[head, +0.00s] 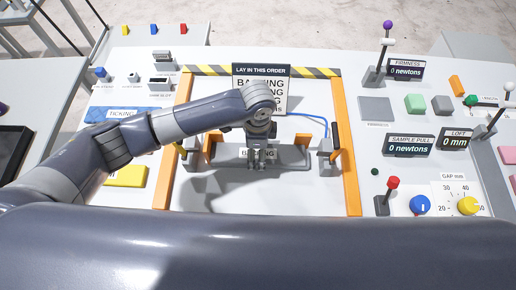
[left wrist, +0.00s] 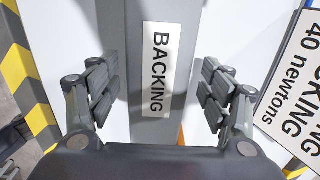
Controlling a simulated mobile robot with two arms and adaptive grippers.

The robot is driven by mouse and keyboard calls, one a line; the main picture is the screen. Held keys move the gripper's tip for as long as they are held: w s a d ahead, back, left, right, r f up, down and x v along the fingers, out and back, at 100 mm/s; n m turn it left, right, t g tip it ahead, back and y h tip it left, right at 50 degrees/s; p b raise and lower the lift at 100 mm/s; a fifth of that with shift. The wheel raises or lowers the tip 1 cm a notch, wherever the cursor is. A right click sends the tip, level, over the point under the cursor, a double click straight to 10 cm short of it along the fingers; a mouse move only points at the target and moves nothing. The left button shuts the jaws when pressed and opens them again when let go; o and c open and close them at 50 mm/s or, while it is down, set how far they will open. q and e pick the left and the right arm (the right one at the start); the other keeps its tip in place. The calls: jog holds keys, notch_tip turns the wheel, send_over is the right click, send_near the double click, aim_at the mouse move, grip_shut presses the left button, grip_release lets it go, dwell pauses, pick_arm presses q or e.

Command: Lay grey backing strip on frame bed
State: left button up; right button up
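I cannot tell whether the strip rests flat on the bed. My right gripper is not in view.
Orange rails (head: 350,185) bound the bed, with a striped bar (head: 208,70) at the back. An order sign (head: 275,78) stands behind the strip. A blue cable (head: 305,115) runs at the right. Levers and readouts crowd the right panel. The bed's front is clear.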

pick_arm(q)
notch_tip(320, 180, up, 12)
dwell(0.8)
